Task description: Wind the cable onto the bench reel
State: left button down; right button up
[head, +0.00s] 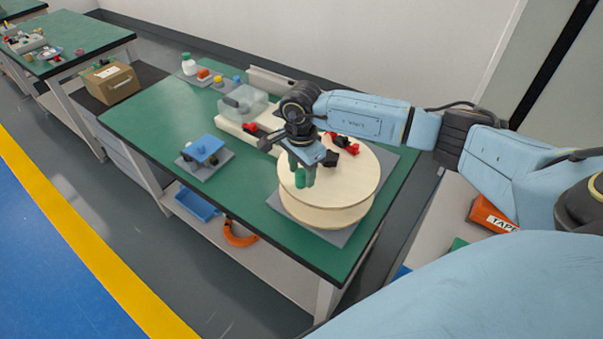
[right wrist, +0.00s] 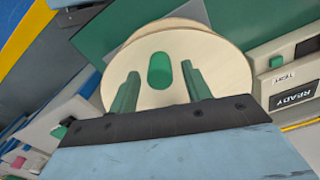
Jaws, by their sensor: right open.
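The bench reel (head: 350,185) is a pale wooden drum with wide round flanges, lying flat on a grey plate at the near right of the green bench. Its green upright knob (right wrist: 159,70) stands on the upper flange. My right gripper (head: 302,172) is over the reel, pointing down, with green fingers. In the right wrist view my right gripper (right wrist: 160,72) is open, one finger on each side of the knob, with gaps visible on both sides. Whether the fingertips are level with the knob I cannot tell. No cable can be made out. My left gripper is not in view.
A white machine with a clear cover (head: 243,103) stands behind the reel, with red-and-black clamps near it. A blue device on a grey plate (head: 206,152) is to the left. Bottles and small parts (head: 189,64) stand at the back. The bench's front left is clear.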

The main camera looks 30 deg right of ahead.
jog(key=shift+f, duration=0.85)
jog(key=shift+c, duration=0.2)
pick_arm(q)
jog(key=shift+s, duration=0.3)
pick_arm(e)
grip_shut()
